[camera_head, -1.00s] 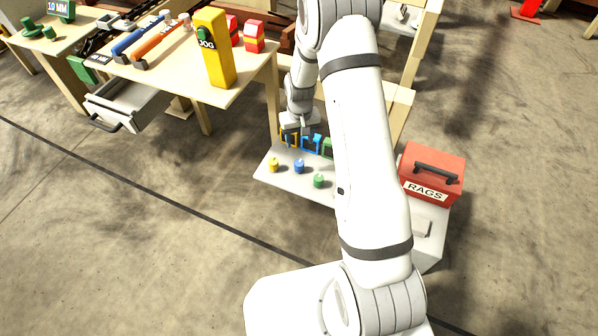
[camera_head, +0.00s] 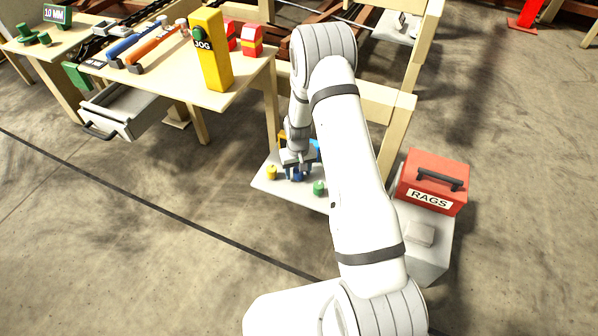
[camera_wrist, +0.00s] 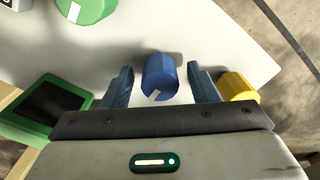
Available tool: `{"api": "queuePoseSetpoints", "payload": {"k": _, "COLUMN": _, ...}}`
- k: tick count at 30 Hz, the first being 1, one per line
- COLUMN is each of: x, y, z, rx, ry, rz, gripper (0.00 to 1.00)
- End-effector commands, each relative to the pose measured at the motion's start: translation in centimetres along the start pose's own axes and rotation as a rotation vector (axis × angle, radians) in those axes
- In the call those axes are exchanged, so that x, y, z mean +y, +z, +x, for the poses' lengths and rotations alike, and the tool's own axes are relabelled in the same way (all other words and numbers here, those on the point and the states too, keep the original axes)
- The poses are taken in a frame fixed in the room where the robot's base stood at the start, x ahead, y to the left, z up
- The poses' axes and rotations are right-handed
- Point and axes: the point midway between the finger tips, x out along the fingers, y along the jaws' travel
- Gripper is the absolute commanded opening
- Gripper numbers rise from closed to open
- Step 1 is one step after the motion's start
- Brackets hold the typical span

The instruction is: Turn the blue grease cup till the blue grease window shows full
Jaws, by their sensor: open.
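The blue grease cup (camera_wrist: 160,76) stands on the grey panel between the two fingers of my gripper (camera_wrist: 160,88) in the wrist view, with a gap on each side. It has a white mark on its side toward the gripper. My gripper is open. In the head view my gripper (camera_head: 297,172) is down at the panel, and the blue cup (camera_head: 297,178) shows partly between its fingers. The blue grease window (camera_head: 314,150) behind it is mostly hidden by my arm, so its level cannot be read.
The yellow cup (camera_wrist: 236,86) sits close outside one finger. The green cup (camera_wrist: 86,8) is farther off, with the green-framed window (camera_wrist: 48,106) at left. A red RAGS box (camera_head: 433,180) stands right of my arm. A workbench (camera_head: 190,85) with tools is at left.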

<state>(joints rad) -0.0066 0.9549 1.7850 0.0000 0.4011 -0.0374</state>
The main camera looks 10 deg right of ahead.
Motion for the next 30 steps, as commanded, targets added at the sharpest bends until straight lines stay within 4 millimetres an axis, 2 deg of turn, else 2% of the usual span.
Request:
{"api": "queuePoseSetpoints", "payload": {"k": 4, "x": -0.03, "y": 0.0, "z": -0.04, "rx": 0.0, "ry": 0.0, "rz": 0.0, "gripper": 0.53}}
{"api": "queuePoseSetpoints", "payload": {"k": 20, "x": -0.07, "y": 0.01, "z": -0.05, "rx": 0.0, "ry": 0.0, "rz": -0.001, "gripper": 0.09}}
{"api": "queuePoseSetpoints", "payload": {"k": 21, "x": 0.36, "y": 0.03, "z": -0.05, "rx": -0.001, "ry": 0.0, "rz": 0.0, "gripper": 0.09}}
{"api": "queuePoseSetpoints", "payload": {"k": 30, "x": 0.01, "y": 0.03, "z": -0.09, "rx": -0.001, "ry": 0.001, "rz": 0.06, "gripper": 0.09}}
